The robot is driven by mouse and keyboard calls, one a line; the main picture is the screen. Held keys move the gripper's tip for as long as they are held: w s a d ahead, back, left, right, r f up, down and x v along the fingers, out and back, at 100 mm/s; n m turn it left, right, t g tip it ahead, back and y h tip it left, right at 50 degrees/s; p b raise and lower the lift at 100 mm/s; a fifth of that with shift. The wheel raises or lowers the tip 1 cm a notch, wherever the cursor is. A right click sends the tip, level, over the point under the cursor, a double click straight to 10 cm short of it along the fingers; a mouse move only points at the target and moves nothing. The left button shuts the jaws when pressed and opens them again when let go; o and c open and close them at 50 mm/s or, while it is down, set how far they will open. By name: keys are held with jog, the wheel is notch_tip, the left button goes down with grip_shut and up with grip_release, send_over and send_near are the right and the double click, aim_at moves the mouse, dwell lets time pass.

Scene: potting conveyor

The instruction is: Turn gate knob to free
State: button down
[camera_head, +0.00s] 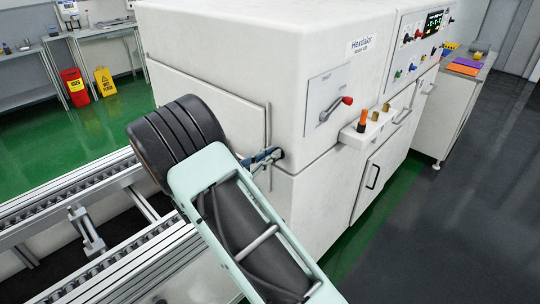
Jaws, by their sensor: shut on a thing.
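My gripper (262,160) is at the near corner of the white machine (225,55), beside the edge of its side panel (205,105). It is shut on a small dark knob (281,153), which I take to be the gate knob. Only a little of the knob shows past the fingers, so its turn angle and any marks around it cannot be read. My forearm and wrist cover the area to the left of and below the gripper.
A red-tipped lever (346,101) sits on a plate on the machine's front. A small ledge (362,131) with orange and black pieces juts out to its right. A roller conveyor (70,195) runs at lower left. Open floor (440,235) lies at right.

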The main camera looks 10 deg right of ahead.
jog(key=shift+f, duration=0.1)
jog(key=m+b, duration=0.3)
jog(key=b, duration=0.1)
jog(key=m+b, duration=0.3)
jog(key=b, duration=0.1)
jog(key=s+f+m+b, duration=0.1)
jog(key=m+b, duration=0.2)
jog(key=shift+d+f+m+b, duration=0.1)
jog(key=shift+d+m+b, duration=0.2)
jog(key=shift+d+b, duration=0.1)
jog(key=m+b, duration=0.2)
jog(key=b, duration=0.1)
jog(key=m+b, duration=0.2)
jog(key=b, duration=0.1)
jog(key=m+b, duration=0.2)
jog(key=b, duration=0.1)
jog(key=shift+s+d+f, duration=0.1)
jog(key=shift+s+f, duration=0.1)
jog(key=shift+f, duration=0.2)
jog(key=m+b, duration=0.2)
jog(key=b, duration=0.1)
jog(key=shift+r, duration=0.15)
jog(key=c, duration=2)
grip_release()
